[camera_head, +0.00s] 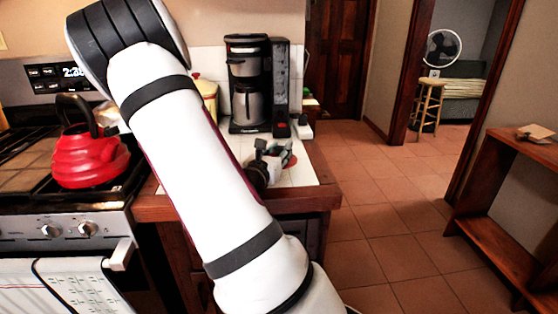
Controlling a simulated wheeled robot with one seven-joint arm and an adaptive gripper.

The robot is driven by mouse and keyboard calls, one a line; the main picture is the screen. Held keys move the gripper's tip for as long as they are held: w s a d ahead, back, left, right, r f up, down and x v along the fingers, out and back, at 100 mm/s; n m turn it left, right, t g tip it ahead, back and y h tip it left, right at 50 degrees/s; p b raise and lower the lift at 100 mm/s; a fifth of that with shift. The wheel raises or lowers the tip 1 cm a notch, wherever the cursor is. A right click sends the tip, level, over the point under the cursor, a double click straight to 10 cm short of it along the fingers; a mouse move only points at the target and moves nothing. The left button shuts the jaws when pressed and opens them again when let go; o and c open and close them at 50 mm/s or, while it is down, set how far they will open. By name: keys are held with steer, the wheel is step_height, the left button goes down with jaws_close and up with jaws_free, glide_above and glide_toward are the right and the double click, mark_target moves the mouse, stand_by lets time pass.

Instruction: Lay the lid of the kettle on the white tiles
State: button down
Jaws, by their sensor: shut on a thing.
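The red kettle (88,160) with its black handle stands on the stove at the left; its top opening cannot be made out. My gripper (277,160) is low over the white tiles (304,176) of the counter, in front of the coffee maker. It is shut on a red, flat, round piece, the kettle lid (291,160), of which only an edge shows beside the fingers. I cannot tell whether the lid touches the tiles. My arm hides the counter to the left of the gripper.
A black coffee maker (250,85) with a steel jug stands behind my gripper. A yellowish pot (208,98) is partly hidden by my arm. The wooden counter edge (305,200) is close in front. Tiled floor is open to the right, with a wooden shelf (510,215) beyond.

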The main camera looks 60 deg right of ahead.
steer(key=shift+f+b, duration=0.3)
steer(key=shift+f, duration=1.05)
steer(key=shift+f, duration=0.1)
steer(key=shift+f, duration=0.35)
steer(key=shift+f, duration=0.2)
